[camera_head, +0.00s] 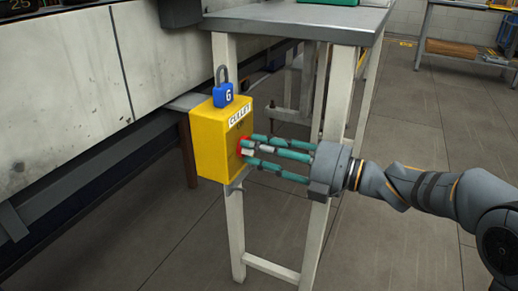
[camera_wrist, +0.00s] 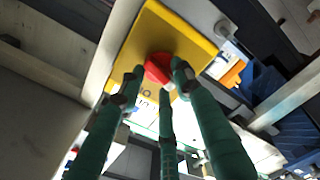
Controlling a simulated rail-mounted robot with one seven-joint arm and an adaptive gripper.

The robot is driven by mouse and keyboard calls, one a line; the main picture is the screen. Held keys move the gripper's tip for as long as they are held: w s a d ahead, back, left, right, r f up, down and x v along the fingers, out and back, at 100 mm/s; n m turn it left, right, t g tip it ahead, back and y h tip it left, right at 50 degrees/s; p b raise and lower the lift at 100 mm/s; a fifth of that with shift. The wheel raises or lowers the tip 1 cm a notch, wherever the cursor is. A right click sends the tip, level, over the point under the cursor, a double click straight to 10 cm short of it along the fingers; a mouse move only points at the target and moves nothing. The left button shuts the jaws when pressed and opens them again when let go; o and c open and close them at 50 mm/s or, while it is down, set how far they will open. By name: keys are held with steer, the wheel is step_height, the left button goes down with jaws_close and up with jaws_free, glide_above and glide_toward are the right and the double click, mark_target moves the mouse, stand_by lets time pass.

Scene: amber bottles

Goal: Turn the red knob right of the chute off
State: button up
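The red knob (camera_head: 243,146) sits on the right-hand face of a yellow box (camera_head: 212,150) labelled "CULLET", with a small mark above the knob. In the wrist view the knob (camera_wrist: 157,68) shows between my fingertips, against the yellow face (camera_wrist: 190,28). My gripper (camera_head: 250,150) has teal fingers that reach the knob from the right and stand around it. In the wrist view, one fingertip overlaps the knob's right edge and another is close to its left edge. Firm contact on both sides cannot be told. The fingers partly hide the knob. No chute is clearly identifiable.
A grey-topped table (camera_head: 290,22) with pale legs stands behind and above the box. A large grey machine panel (camera_head: 70,75) fills the left. Open floor (camera_head: 390,240) lies at the lower right.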

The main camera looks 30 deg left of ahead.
steer(key=shift+d, duration=0.1)
steer(key=w+d, duration=0.1)
steer(key=d, duration=1)
steer(key=shift+w+d, duration=0.35)
steer(key=shift+w, duration=0.05)
